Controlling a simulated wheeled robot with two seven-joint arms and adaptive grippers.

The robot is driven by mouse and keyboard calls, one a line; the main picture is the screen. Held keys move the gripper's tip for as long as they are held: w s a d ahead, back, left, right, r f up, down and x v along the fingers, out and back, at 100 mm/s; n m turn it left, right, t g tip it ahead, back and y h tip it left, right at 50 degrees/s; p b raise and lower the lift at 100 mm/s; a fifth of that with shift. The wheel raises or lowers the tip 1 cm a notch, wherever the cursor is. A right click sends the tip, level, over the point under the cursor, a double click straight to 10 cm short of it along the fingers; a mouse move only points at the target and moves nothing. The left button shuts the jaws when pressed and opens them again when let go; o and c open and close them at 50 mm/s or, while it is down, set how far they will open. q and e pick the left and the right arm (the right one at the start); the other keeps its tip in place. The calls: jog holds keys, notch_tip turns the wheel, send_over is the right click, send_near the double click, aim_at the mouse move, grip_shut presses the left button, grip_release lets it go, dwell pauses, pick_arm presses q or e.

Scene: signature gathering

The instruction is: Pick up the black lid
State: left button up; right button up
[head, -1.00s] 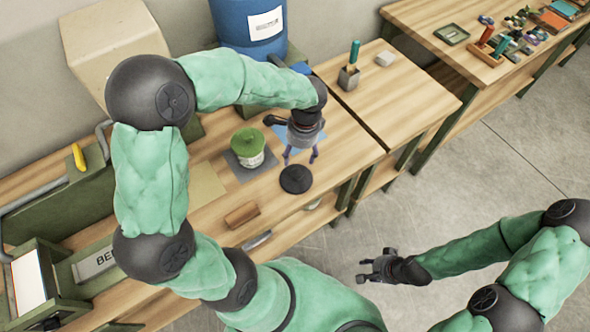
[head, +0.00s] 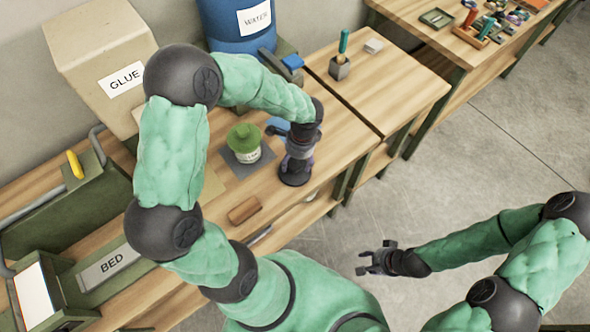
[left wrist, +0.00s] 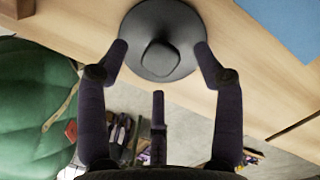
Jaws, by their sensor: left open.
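The black lid (head: 294,178) lies on the wooden bench near its front edge.
A white jar with a green top (head: 245,142) stands on a grey mat (head: 237,169) left of the lid. A wooden block (head: 243,210) lies near the front edge. A grey holder with a teal-handled tool (head: 340,67) stands further back.

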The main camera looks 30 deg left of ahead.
aim_at(295, 165)
pick_arm(q)
notch_tip(295, 165, down, 3)
jog(key=shift+a+f+b, duration=0.1)
jog(key=shift+a+b, duration=0.05)
jog(key=shift+b, duration=0.15)
jog(key=shift+s, duration=0.1)
jog(key=c, duration=1.1)
jog(key=shift+r, duration=0.2)
jog(key=shift+c, duration=0.2)
